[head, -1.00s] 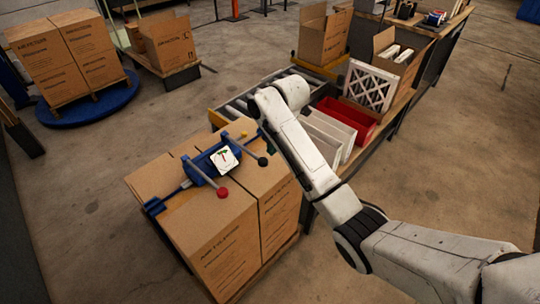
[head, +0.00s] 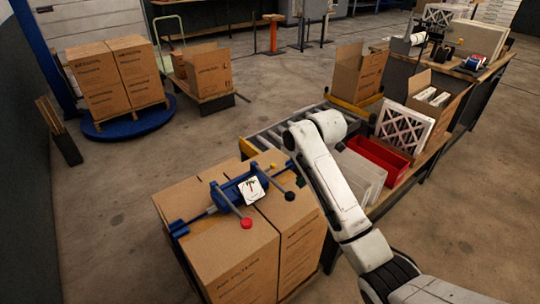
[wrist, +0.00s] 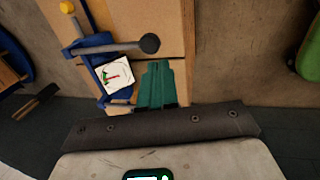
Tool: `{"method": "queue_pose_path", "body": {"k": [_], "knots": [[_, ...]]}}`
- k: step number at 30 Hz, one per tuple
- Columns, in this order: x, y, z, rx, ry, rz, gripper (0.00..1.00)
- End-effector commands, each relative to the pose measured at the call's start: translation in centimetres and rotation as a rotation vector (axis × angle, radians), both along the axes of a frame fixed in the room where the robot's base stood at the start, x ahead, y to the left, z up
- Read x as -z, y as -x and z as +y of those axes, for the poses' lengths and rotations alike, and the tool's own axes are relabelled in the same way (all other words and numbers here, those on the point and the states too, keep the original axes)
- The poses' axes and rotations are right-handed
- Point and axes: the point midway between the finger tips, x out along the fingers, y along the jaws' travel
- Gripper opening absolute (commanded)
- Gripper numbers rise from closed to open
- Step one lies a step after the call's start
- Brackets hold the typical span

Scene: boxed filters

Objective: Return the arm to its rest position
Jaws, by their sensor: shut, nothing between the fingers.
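My gripper (wrist: 157,85) shows in the wrist view as green fingers held together, with nothing between them. It points over the stacked cardboard boxes, close to a blue clamp-like tool (wrist: 84,58). In the head view my white arm (head: 335,185) reaches up from the bottom right, bent at an elbow beside the boxes (head: 228,255); the fingers are mostly hidden there. The blue tool (head: 232,187) lies across the box tops with red, black and yellow knobs. A white card (head: 250,190) with a red and green mark sits on it. Whether the fingers touch the tool cannot be told.
Right of my arm is a bench with white filters (head: 362,172), a red bin (head: 381,158) and an open carton (head: 436,98). A roller conveyor (head: 285,132) runs behind. A pallet of boxes (head: 112,75) stands far left. The floor at left is open.

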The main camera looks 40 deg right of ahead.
Motion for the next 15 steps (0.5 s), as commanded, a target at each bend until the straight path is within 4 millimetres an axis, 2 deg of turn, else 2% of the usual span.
{"method": "queue_pose_path", "body": {"k": [5,8,11,15], "knots": [[0.0,0.0,0.0,0.000,0.000,0.000,0.00],[0.5,0.2,0.7,0.017,-0.012,0.000,0.00],[2.0,1.1,2.9,0.085,-0.052,0.002,0.00],[5.4,4.2,7.8,0.285,-0.148,0.018,0.00]]}}
